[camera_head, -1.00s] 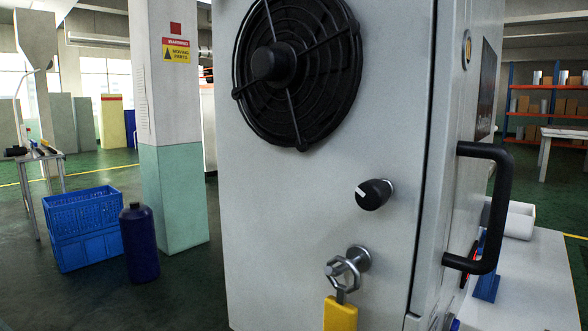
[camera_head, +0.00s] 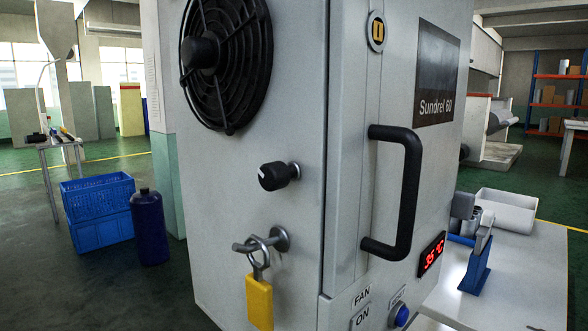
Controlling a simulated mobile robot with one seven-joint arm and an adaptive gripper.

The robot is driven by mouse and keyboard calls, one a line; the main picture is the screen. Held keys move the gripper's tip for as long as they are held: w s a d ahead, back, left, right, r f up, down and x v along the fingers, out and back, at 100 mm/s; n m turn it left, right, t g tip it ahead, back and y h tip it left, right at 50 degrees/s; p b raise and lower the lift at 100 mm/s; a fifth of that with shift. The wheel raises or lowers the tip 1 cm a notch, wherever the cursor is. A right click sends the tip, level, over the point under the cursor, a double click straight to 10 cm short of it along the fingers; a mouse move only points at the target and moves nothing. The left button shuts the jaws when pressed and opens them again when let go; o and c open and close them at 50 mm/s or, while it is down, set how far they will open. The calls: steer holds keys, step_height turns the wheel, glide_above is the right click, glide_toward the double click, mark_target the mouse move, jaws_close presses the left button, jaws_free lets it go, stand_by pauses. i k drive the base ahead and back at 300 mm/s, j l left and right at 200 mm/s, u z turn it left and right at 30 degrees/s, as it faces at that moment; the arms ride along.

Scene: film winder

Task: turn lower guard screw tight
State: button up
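A black round fan guard (camera_head: 228,62) is on the left face of the grey cabinet (camera_head: 300,90). A small tab (camera_head: 230,130) shows at the guard's lower rim. Any screw there is too small to make out. Below the guard are a black knob (camera_head: 278,176) and a metal latch (camera_head: 268,240) with a yellow padlock (camera_head: 259,300) hanging from it. My gripper is not in view.
A black handle (camera_head: 408,190) juts from the cabinet's right face, above a red display (camera_head: 431,254) and a blue button (camera_head: 400,316). A white table (camera_head: 530,285) stands at right. Blue crates (camera_head: 100,212) and a blue bottle (camera_head: 149,228) stand on the floor at left.

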mark_target(274, 175)
steer(key=k+l+u, duration=0.15)
steer(key=u, duration=0.25)
steer(key=k+u, duration=0.25)
steer(key=u, duration=0.2)
steer(key=l, duration=0.05)
